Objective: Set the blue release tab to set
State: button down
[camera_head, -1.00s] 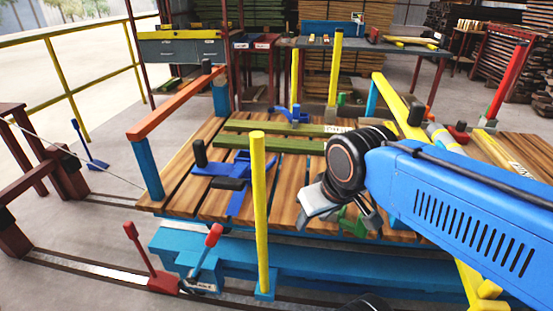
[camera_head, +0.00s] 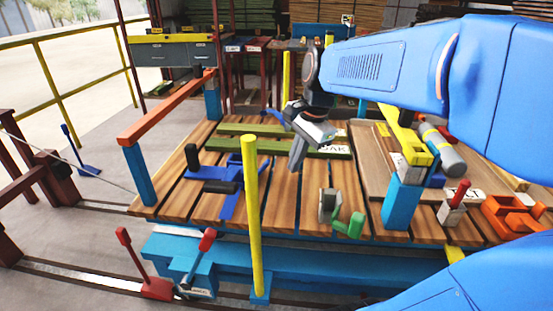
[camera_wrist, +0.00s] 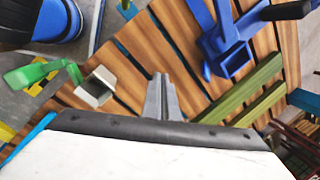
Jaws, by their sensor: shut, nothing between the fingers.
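No part is clearly readable as the blue release tab. A blue clamp-like fitting (camera_head: 228,188) with black grips lies on the slatted wooden deck, left of my gripper; it also shows at upper right in the wrist view (camera_wrist: 232,58). A smaller blue piece (camera_head: 276,115) at the deck's back is partly hidden behind my gripper. A blue lever (camera_head: 80,155) stands on the floor at far left. My gripper (camera_head: 296,164) is shut and empty, pointing down above the deck; its closed fingers show in the wrist view (camera_wrist: 163,97).
A yellow post (camera_head: 252,215) rises at the front. A grey block with a green handle (camera_head: 348,223) sits on the deck, right of centre. Green bars (camera_head: 262,143) cross the deck behind.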

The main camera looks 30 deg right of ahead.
aim_at(263, 167)
jog(key=w+d+r+m+y, duration=0.1)
jog(key=w+d+m, duration=0.4)
jog(key=w+m, duration=0.3)
jog(key=shift+d+r+m+g, duration=0.2)
jog(key=shift+d+m+g, duration=0.05)
jog(key=shift+m+g, duration=0.05)
jog(key=x, duration=0.9)
jog(key=shift+s+a+f, duration=0.1)
jog(key=shift+a+f, duration=0.1)
jog(key=shift+a, duration=0.05)
jog(key=shift+w+a+r, duration=0.25)
jog(key=shift+w+a, duration=0.1)
jog(key=shift+a, duration=0.15)
jog(key=shift+w+a+r, duration=0.3)
jog(key=shift+w+a, duration=0.05)
jog(key=shift+a, duration=0.1)
jog(key=shift+w+a+r, duration=0.3)
jog(key=shift+a+r, duration=0.1)
jog(key=shift+a, duration=0.1)
